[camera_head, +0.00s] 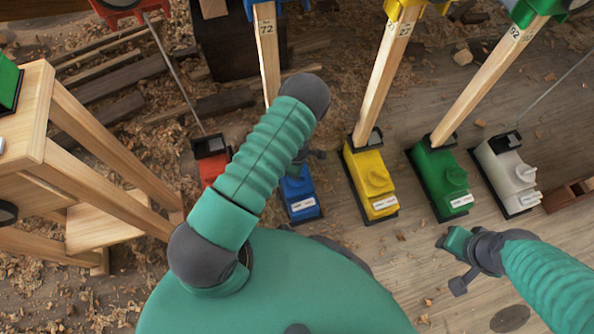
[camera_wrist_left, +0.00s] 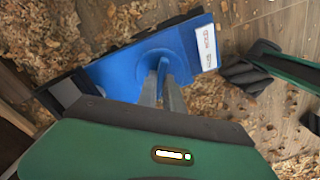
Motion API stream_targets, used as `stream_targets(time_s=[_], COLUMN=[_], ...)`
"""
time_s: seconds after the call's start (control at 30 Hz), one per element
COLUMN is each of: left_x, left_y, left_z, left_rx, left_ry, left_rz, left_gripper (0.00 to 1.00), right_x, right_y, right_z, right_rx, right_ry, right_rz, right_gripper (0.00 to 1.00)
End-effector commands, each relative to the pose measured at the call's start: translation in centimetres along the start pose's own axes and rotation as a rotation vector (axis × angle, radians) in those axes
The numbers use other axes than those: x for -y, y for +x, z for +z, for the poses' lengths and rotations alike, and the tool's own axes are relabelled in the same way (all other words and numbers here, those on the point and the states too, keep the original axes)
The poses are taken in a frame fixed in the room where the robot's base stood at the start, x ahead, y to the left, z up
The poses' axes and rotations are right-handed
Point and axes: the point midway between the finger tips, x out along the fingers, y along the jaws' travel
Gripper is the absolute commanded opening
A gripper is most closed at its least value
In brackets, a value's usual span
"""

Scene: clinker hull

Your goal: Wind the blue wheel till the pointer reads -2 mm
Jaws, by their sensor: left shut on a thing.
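The blue jack (camera_head: 301,196) stands on the floor at the centre of the head view, partly hidden by my left arm. In the left wrist view its blue body (camera_wrist_left: 115,78) fills the upper middle. My left gripper (camera_wrist_left: 162,78) reaches down to the round blue wheel (camera_wrist_left: 145,62) on its top and is shut on the wheel's raised part. Its fingers hide most of that part. A white scale plate (camera_wrist_left: 207,47) sits at the jack's end; its pointer reading is too small to tell. My right gripper (camera_head: 452,262) is open and empty, low over the floor at the right.
Red (camera_head: 212,160), yellow (camera_head: 370,182), green (camera_head: 440,180) and white (camera_head: 507,175) jacks stand in the same row. Wooden props (camera_head: 383,75) slant up from several. A wooden trestle (camera_head: 105,150) stands at left. Shavings litter the floor.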

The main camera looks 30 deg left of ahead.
Motion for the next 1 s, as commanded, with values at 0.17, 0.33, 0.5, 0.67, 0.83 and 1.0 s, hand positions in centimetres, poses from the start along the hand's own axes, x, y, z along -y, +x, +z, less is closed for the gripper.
stream_targets(time_s=[0.17,0.33,0.5,0.67,0.83,1.0], left_x=[-0.18,-0.19,-0.2,-0.14,-0.08,-0.06], left_y=[-0.04,-0.01,-0.02,-0.01,-0.01,-0.5], left_z=[-0.17,-0.18,-0.19,-0.14,-0.09,-0.06], left_rx=[-0.003,-0.004,-0.004,-0.003,-0.002,-0.001], left_ry=[-0.021,-0.022,-0.022,-0.021,-0.02,-0.02], left_rz=[0.005,0.005,0.005,0.003,0.002,0.002], left_gripper=[0.0,0.0,0.12,0.33,0.33,0.33], right_x=[0.0,0.0,0.0,0.0,0.0,0.0], right_y=[-0.16,-0.15,-0.14,-0.15,-0.15,-0.48], right_z=[-0.04,-0.03,-0.03,-0.04,-0.04,-0.11], right_rx=[0.0,0.0,0.0,0.0,0.0,0.0], right_ry=[0.0,0.0,0.0,0.0,0.0,0.0], right_rz=[0.0,0.0,0.0,0.0,0.0,0.0], right_gripper=[0.36,0.36,0.36,0.36,0.36,0.36])
